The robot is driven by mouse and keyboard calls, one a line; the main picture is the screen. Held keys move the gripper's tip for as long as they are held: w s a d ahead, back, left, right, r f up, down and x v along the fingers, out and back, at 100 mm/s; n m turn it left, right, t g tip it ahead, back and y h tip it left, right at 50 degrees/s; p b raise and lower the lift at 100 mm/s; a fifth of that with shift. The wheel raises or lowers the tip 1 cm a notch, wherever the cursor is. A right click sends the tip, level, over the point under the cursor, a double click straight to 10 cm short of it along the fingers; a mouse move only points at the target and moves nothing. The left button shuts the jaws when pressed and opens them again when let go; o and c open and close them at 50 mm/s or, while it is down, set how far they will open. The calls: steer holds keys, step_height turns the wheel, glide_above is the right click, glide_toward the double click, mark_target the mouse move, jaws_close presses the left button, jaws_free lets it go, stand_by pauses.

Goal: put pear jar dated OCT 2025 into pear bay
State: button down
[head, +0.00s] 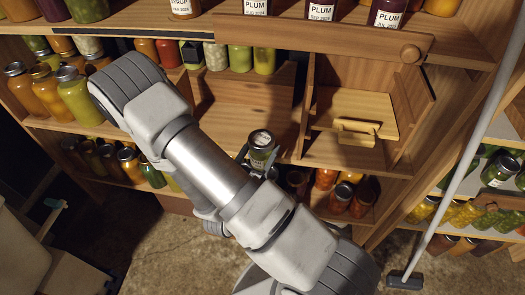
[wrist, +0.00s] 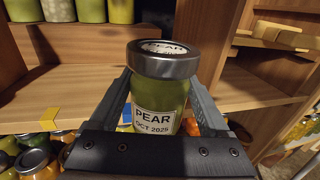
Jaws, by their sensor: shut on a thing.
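The pear jar (wrist: 160,105) has green contents, a grey metal lid and a label reading PEAR, OCT 2025. My gripper (wrist: 160,88) is shut on it, one finger on each side, and holds it upright. In the head view the jar (head: 261,150) is in front of the shelf's front edge, beside my arm. I see no readable label naming the pear bay.
Right of a wooden divider (head: 303,105) is a compartment holding a small wooden piece (head: 357,131). A wooden bar with a knob (head: 409,53) runs above. PLUM jars (head: 321,9) stand on the top shelf. Red jars (head: 341,198) stand below. A pale pole (head: 465,160) leans at right.

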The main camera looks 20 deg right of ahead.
steer(key=shift+s, duration=0.35)
steer(key=shift+w+a+p+x, duration=0.15)
steer(key=shift+w+a+x, duration=0.2)
steer(key=shift+x, duration=1.7)
steer(key=shift+w+a+p+x, duration=0.15)
steer(key=shift+w+a+x, duration=0.2)
steer(key=shift+x, duration=1.7)
steer(key=shift+w+a+p+x, duration=0.15)
steer(key=shift+w+a+x, duration=0.2)
steer(key=shift+x, duration=1.7)
steer(key=shift+f, duration=0.35)
steer(key=shift+f+b, duration=0.35)
steer(key=shift+b, duration=0.05)
jaws_free()
steer(key=p+v, duration=0.2)
steer(key=v, duration=1.5)
steer(key=shift+a, duration=0.3)
